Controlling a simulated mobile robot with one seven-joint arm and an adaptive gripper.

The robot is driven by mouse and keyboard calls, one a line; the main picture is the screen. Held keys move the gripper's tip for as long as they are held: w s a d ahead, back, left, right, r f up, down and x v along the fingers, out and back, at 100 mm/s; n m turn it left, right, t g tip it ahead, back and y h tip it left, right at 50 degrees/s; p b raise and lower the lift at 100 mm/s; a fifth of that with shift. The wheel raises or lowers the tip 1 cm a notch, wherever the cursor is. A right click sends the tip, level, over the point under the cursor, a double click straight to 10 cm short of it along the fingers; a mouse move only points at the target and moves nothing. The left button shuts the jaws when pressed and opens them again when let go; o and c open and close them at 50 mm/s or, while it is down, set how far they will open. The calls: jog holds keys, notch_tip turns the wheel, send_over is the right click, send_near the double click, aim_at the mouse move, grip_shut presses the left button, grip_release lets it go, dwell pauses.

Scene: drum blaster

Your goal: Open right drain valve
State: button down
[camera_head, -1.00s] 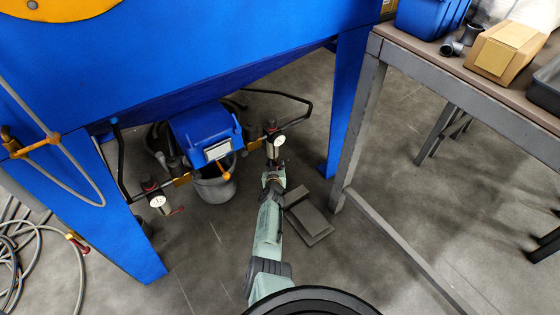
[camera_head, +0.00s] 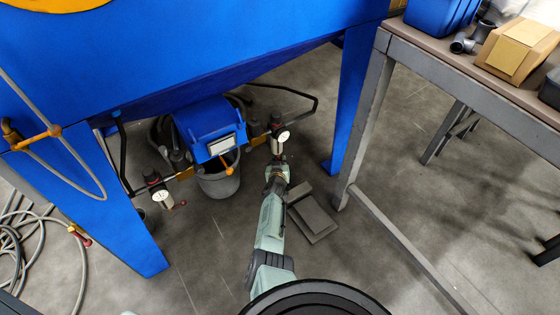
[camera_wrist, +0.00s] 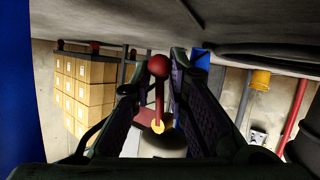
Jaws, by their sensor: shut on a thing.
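The right drain valve shows in the wrist view as a red lever with a round red knob (camera_wrist: 157,67) and a brass-coloured base (camera_wrist: 158,127). The lever stands between the two dark fingers of my gripper (camera_wrist: 156,82), which are shut on it. In the head view my gripper (camera_head: 276,174) is at the lower end of the right filter unit with its round white gauge (camera_head: 284,136). The lever is too small to make out there, and the fingers partly hide it. The left filter unit has a similar gauge (camera_head: 160,196) and a small red lever (camera_head: 179,205).
The blue blaster cabinet (camera_head: 210,45) overhangs the units, with a blue leg (camera_head: 350,105) at right. A grey bucket (camera_head: 220,183) stands left of my gripper, and a dark pedal (camera_head: 314,219) lies at right. A workbench (camera_head: 365,110) stands farther right.

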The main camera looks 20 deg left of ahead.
jog(key=shift+r+g+p, duration=0.25)
jog(key=shift+g+p, duration=0.05)
jog(key=shift+p, duration=0.35)
jog(key=shift+s+a+f+m, duration=0.1)
jog(key=shift+m, duration=0.2)
jog(key=shift+f+y, duration=0.2)
jog(key=shift+y, duration=0.1)
jog(key=c, duration=1.7)
grip_release()
jog(key=shift+o, duration=0.2)
